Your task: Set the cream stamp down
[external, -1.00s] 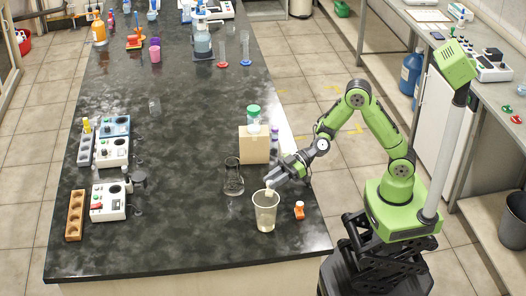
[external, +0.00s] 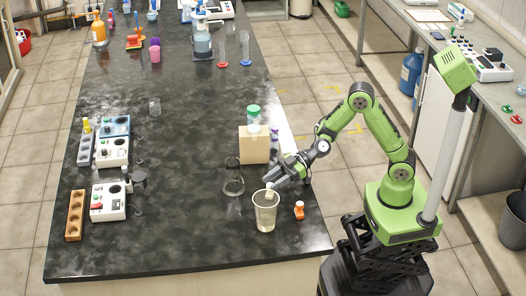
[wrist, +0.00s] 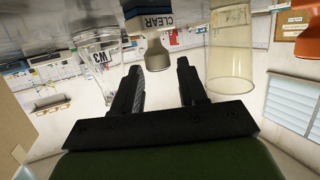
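The cream stamp (wrist: 158,52) shows in the wrist view, which is upside down. It has a cream handle and a dark blue base with a "CLEAR" label, and it appears to stand upright on the bench. My gripper (wrist: 160,68) has its two dark fingers spread, one on each side of the handle's end, with gaps visible between. In the external view my gripper (external: 276,182) is low over the bench's right side. Only a small cream piece of the stamp (external: 268,194) shows there, by the cup's rim; its base is hidden.
A tall translucent cup (external: 265,212) stands close in front of the stamp, with a small orange bottle (external: 299,210) to its right. A glass flask (external: 233,178) stands to the left and a cardboard box (external: 254,145) behind. The bench's left-centre (external: 180,180) is clear.

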